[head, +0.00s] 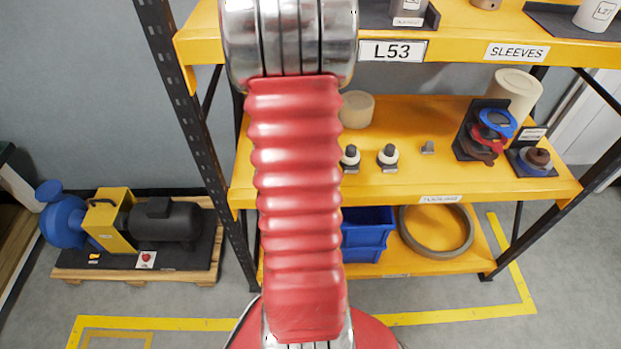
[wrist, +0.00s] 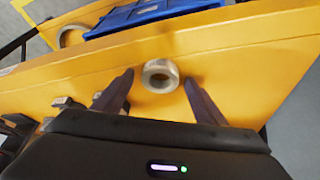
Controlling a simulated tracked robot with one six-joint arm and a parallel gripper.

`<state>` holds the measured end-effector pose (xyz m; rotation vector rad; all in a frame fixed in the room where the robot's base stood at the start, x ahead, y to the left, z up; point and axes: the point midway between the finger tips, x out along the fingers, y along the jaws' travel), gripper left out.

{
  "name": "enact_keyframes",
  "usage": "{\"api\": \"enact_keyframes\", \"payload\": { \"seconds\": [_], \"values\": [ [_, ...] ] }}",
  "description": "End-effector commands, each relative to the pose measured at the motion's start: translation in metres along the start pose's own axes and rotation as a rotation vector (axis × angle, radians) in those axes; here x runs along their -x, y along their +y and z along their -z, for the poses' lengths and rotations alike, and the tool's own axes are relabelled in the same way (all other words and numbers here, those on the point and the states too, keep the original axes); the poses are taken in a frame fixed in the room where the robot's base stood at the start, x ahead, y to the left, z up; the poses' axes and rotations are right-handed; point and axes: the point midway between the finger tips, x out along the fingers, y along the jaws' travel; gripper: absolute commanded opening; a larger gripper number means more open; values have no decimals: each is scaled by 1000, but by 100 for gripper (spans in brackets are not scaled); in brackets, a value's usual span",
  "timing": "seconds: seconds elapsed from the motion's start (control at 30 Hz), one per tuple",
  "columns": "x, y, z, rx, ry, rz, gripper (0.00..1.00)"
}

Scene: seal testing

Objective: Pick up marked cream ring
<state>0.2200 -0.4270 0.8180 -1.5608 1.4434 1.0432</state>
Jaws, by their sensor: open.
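A cream ring (wrist: 147,79) with a dark round hole sits on the yellow shelf in the wrist view. My gripper (wrist: 158,80) is open, with one dark finger on each side of the ring. Gaps show between the fingers and the ring, and nothing is held. I cannot tell its height above the shelf or make out a mark on the ring. In the head view my red arm hides the gripper and this ring.
Dark holders (wrist: 68,103) stand left of my gripper. Blue bins (head: 366,238) and a large grey-brown ring (head: 436,252) lie on the shelf below. A cream cylinder (head: 357,110) stands behind the small rings. The upper shelf (head: 460,46) overhangs. Right of the gripper, the shelf is bare.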

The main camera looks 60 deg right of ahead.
Motion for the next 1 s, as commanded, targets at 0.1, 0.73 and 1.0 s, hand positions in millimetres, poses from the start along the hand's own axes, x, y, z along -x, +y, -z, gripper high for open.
{"api": "enact_keyframes", "payload": {
  "seconds": [0.1, 0.73, 1.0],
  "values": [
    [0, 0, 0, 0, 0, 0, 65],
    [0, 0, 0, 0, 0, 0, 31],
    [0, 0, 0, 0, 0, 0, 21]
  ]
}}
